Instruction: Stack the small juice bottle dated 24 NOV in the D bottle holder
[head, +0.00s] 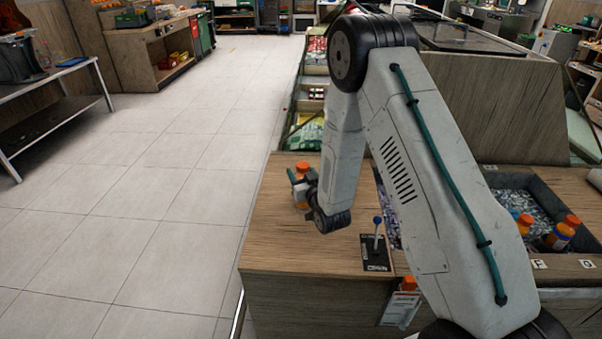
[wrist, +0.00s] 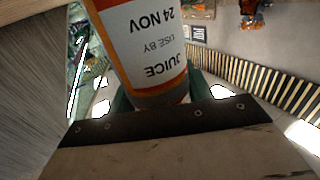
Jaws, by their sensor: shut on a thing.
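My gripper (head: 305,188) is shut on a small orange juice bottle (head: 302,168), above the left part of the wooden counter in the head view. In the wrist view the bottle (wrist: 145,45) sits between the teal fingers. Its white label reads JUICE, USE BY, 24 NOV, upside down in the picture. The bottle looks about upright in the head view; whether it touches the counter I cannot tell. I cannot make out a holder marked D in either view.
The wooden counter (head: 275,240) has a blue-knobbed lever (head: 377,232) on a black plate. Other orange-capped bottles (head: 562,234) stand in an ice bin at right, near letters F and G. An orange item (head: 408,284) shows at the counter's front. Open tiled floor (head: 150,220) lies left.

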